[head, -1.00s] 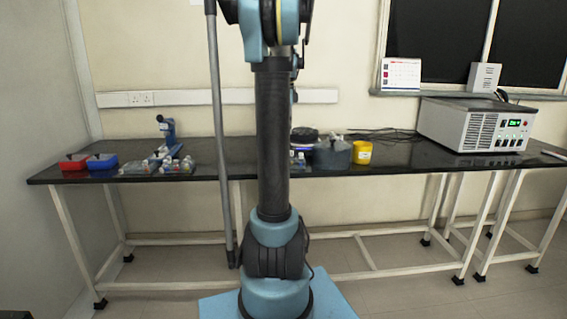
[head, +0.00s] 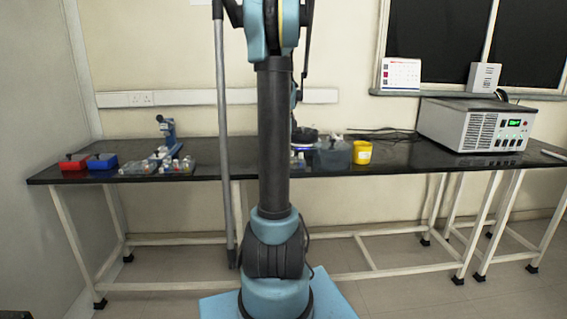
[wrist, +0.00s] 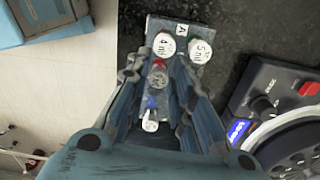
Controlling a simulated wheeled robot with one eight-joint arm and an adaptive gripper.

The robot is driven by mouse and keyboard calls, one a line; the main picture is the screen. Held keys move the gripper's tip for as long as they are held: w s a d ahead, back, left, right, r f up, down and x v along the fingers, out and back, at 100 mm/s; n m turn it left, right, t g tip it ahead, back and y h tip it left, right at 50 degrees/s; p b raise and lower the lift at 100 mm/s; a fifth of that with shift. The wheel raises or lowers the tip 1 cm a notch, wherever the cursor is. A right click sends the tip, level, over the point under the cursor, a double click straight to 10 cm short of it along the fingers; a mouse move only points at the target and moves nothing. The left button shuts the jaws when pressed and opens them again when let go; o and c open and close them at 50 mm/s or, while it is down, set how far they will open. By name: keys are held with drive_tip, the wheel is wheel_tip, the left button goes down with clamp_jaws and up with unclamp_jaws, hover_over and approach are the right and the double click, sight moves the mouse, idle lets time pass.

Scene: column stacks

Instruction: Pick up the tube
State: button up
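In the wrist view a grey rack (wrist: 185,75) marked "A" holds several tubes. Two white-capped tubes, the "4 ml" tube (wrist: 164,44) and the "5 ml" tube (wrist: 200,51), stand at its far end. A greyish-capped tube (wrist: 157,81) with a red mark above it lies between my fingers. A white tube top with blue (wrist: 150,121) shows nearer the palm. My gripper (wrist: 160,66) is open over the rack, with ribbed fingers on either side of the row. I cannot tell whether they touch anything. My arm hides the gripper in the head view.
A round device with a blue display (wrist: 238,130) stands close right of the rack. The black bench's edge is left of the rack. In the head view a yellow container (head: 362,152) and a grey tub (head: 333,155) stand right of my arm; a white instrument (head: 476,125) is further right.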

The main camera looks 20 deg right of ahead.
drive_tip(key=shift+f, duration=0.15)
drive_tip(key=c, duration=0.4)
